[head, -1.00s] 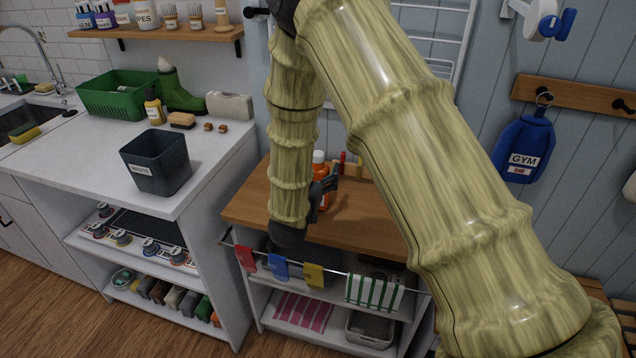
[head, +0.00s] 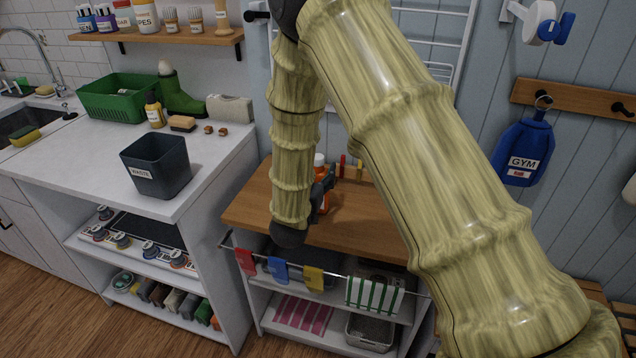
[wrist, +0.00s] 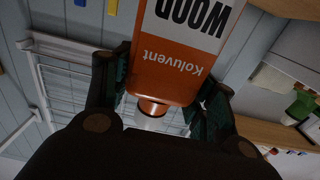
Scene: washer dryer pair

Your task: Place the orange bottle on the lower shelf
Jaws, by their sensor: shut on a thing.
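The orange bottle (head: 319,171) with a white cap is partly hidden behind my arm in the head view, over the wooden counter top. My gripper (head: 326,190) is shut on it. In the wrist view the orange bottle (wrist: 170,75) sits between both fingers of my gripper (wrist: 163,92), its "Koluvent WOOD" label upside down in the picture. I cannot tell whether its base touches the top. Below the wooden top, the unit has a lower shelf (head: 265,322) with a pink striped cloth and a grey basket, and a middle shelf above it.
A rail (head: 340,272) with coloured cloths and a green striped towel crosses the unit's front. A dark bin (head: 157,165) stands on the white counter at left. Small red and yellow items (head: 343,163) stand behind the bottle. The wooden top (head: 365,215) is mostly bare at right.

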